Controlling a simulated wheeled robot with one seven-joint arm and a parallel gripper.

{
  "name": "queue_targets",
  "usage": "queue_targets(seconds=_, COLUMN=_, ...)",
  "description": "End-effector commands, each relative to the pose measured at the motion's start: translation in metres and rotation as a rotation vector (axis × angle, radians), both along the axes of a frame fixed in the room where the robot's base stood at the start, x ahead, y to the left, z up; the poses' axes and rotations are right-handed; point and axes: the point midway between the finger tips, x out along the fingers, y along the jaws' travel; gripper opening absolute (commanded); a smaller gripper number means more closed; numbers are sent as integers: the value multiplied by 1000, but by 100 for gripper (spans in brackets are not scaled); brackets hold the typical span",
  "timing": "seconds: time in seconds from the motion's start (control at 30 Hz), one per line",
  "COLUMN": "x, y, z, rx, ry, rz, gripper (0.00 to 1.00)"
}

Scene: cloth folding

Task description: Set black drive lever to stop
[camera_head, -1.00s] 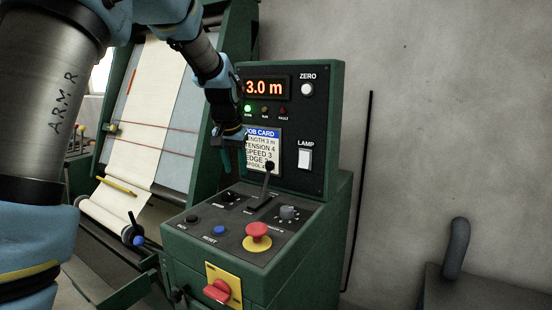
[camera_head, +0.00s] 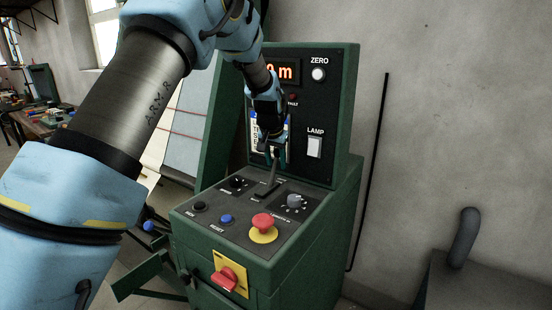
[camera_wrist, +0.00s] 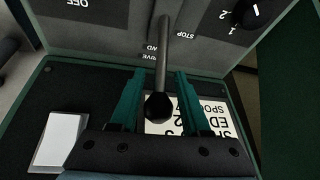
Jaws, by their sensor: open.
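The black drive lever (camera_head: 270,180) rises from a slot in the sloped top of the green control console. In the wrist view its grey shaft (camera_wrist: 164,50) ends in a round black knob (camera_wrist: 158,106) between my gripper's two teal fingers. My gripper (camera_wrist: 155,90) is open, with a gap visible on both sides of the knob. In the head view my gripper (camera_head: 272,145) is at the lever's top, in front of the upright panel. The labels "STOP" (camera_wrist: 187,30), "FWD" and "DRIVE" show beside the lever's base, upside down in the wrist view.
Near the lever are a grey dial (camera_head: 295,202), a red emergency button (camera_head: 263,223) on yellow, a blue button (camera_head: 226,219) and a black button (camera_head: 199,206). A red rotary switch (camera_head: 226,277) is on the front. The job card (camera_wrist: 190,125) lies behind my fingers.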

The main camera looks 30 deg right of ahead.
Motion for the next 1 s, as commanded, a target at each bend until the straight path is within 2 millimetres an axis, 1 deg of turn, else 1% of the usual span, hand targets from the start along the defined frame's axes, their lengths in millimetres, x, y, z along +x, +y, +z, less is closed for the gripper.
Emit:
queue_targets(seconds=0.1, x=1, y=-1, z=-5, rx=1, ry=1, rz=0, gripper=47)
queue_targets(seconds=0.37, x=2, y=-1, z=-6, rx=0, ry=0, rz=0, gripper=47)
queue_targets(seconds=0.77, x=2, y=-1, z=-6, rx=0, ry=0, rz=0, gripper=2)
queue_targets(seconds=0.8, x=2, y=-1, z=-6, rx=0, ry=0, rz=0, gripper=0)
queue_targets(seconds=1.0, x=2, y=-2, z=-5, rx=-2, ry=-1, rz=0, gripper=0)
